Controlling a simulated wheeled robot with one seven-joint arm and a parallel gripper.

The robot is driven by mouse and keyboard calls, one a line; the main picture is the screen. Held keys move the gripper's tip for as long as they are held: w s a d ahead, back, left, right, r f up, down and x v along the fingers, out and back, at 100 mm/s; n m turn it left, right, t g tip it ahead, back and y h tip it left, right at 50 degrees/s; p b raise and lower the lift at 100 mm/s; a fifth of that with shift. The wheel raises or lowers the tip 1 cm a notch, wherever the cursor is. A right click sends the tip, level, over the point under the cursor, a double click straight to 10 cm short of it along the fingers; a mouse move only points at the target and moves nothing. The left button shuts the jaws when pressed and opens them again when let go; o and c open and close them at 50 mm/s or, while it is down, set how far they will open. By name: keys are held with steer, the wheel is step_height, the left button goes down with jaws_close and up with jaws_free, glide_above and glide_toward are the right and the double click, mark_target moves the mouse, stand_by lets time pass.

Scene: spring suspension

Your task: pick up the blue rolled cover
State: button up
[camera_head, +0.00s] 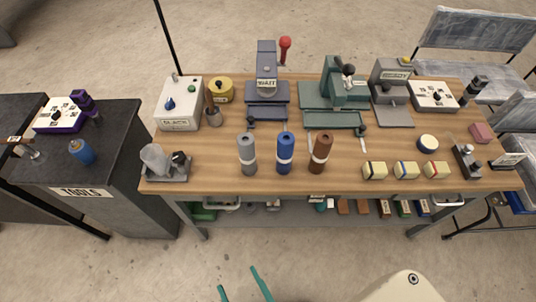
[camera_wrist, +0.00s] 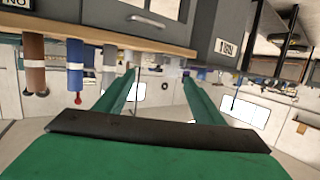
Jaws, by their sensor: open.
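The blue rolled cover (camera_head: 286,143) stands upright near the front edge of the wooden workbench (camera_head: 380,140), with a white band around it. It stands between a grey roll (camera_head: 247,146) on its left and a brown roll (camera_head: 321,145) on its right. The blue rolled cover also shows in the wrist view (camera_wrist: 75,60), which looks upside down. My gripper (camera_head: 238,280) is at the bottom of the head view, in front of the bench and apart from the rolls. Its two green fingers (camera_wrist: 158,74) are spread, with nothing between them.
A grey holder (camera_head: 165,163) stands left of the rolls. Machines (camera_head: 266,85) line the back of the bench. A dark tool table (camera_head: 120,140) is at the left. The floor before the bench is clear.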

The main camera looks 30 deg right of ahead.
steer(key=w+d+m+h, duration=0.2)
steer(key=w+d, duration=0.1)
steer(key=w, duration=0.4)
steer(key=m+g+h, duration=0.1)
steer(key=m+h, duration=0.4)
steer(key=h, duration=0.4)
glide_toward(283, 155)
steer(key=x, duration=0.6)
steer(key=shift+a, duration=0.1)
steer(key=shift+w+d, duration=0.3)
steer(key=x, duration=0.4)
steer(key=shift+w+d+f, duration=0.1)
steer(key=shift+w+d, duration=0.15)
steer(key=shift+w, duration=0.05)
steer(key=x, duration=0.5)
steer(key=shift+s+d, duration=0.1)
steer(key=shift+d, duration=0.1)
